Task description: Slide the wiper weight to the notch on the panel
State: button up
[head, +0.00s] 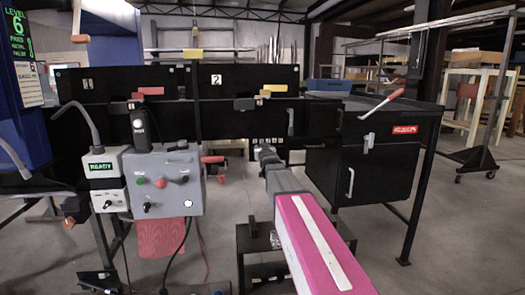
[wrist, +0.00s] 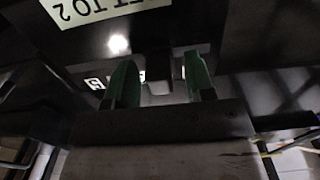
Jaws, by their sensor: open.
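My gripper (head: 266,154) is at the end of my pink arm, in front of the black conveyor frame in the head view; its fingertips are too small to make out there. In the wrist view my gripper (wrist: 160,85) shows two green fingers spread apart. A dark block (wrist: 160,76) shows in the gap between them; I cannot tell if it is the wiper weight or if anything touches it. Small white marks (wrist: 95,83) show beside the left finger. In the head view a row of small pale labels (head: 268,142) lies behind my gripper. The notch cannot be made out.
A grey control box (head: 165,180) with knobs and a cable stands at the left. Black boards numbered 1 (head: 120,82) and 2 (head: 248,78) rise behind. A black cabinet (head: 375,165) with handles stands at the right. A low black stand (head: 258,240) is below my arm.

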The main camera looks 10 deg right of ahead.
jog(key=s, duration=1)
jog(key=shift+s, duration=0.2)
jog(key=s+f+g, duration=0.4)
jog(key=s+f, duration=0.1)
jog(key=f, duration=0.5)
jog(key=s+f+g, duration=0.4)
jog(key=s+f, duration=0.1)
jog(key=f, duration=0.5)
jog(key=s+f+g, duration=0.4)
jog(key=s+f, duration=0.2)
jog(key=f, duration=0.4)
jog(key=s+f+g, duration=0.6)
jog(key=s+f, duration=0.1)
jog(key=s, duration=0.4)
jog(key=shift+o, duration=0.2)
jog(key=shift+s, duration=0.1)
